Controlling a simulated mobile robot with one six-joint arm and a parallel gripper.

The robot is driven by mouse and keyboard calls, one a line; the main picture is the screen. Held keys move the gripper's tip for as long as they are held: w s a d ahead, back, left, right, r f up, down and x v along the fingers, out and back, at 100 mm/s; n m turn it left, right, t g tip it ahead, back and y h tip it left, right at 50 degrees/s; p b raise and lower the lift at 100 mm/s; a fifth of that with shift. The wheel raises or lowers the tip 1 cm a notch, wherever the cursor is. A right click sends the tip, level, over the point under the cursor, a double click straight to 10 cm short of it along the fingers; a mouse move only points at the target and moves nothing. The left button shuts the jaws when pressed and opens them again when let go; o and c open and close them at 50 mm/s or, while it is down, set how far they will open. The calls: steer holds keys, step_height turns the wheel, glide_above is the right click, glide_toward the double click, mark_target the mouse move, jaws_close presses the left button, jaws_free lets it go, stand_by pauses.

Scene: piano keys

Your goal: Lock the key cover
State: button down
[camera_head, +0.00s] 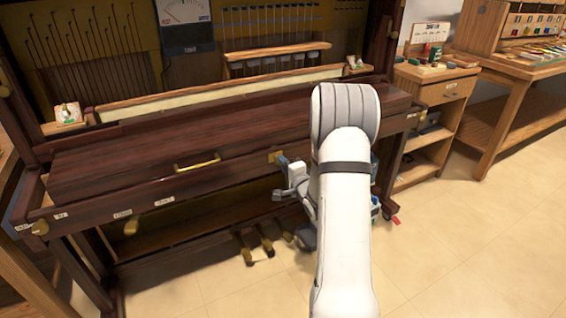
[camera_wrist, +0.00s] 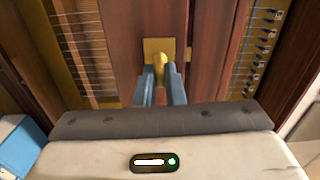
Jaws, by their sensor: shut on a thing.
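The dark wood key cover (camera_head: 130,150) lies down over the piano's keyboard, with a brass handle (camera_head: 197,162) on its front. A small brass lock plate (camera_head: 274,156) sits on the front edge, right of the handle; the wrist view shows it as a brass plate (camera_wrist: 152,48). My gripper (camera_head: 283,178) is at the piano front, by that plate. In the wrist view my gripper (camera_wrist: 161,74) has its two blue-grey fingers shut on a brass key-like knob (camera_wrist: 159,64) that stands out from the plate. The knob's inner end and exact turn are hidden.
Brass pedals (camera_head: 266,242) are low under the piano. A wooden shelf cabinet (camera_head: 432,95) stands at its right, with a workbench (camera_head: 520,75) beyond. Open tiled floor (camera_head: 460,250) lies at the lower right. My white arm hides part of the piano's right front.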

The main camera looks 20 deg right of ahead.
steer(key=shift+m, duration=0.4)
steer(key=c, duration=1.5)
jaws_free()
steer(key=s+p, duration=0.1)
steer(key=s, duration=0.6)
steer(key=shift+s+d, duration=0.1)
steer(key=shift+s, duration=0.3)
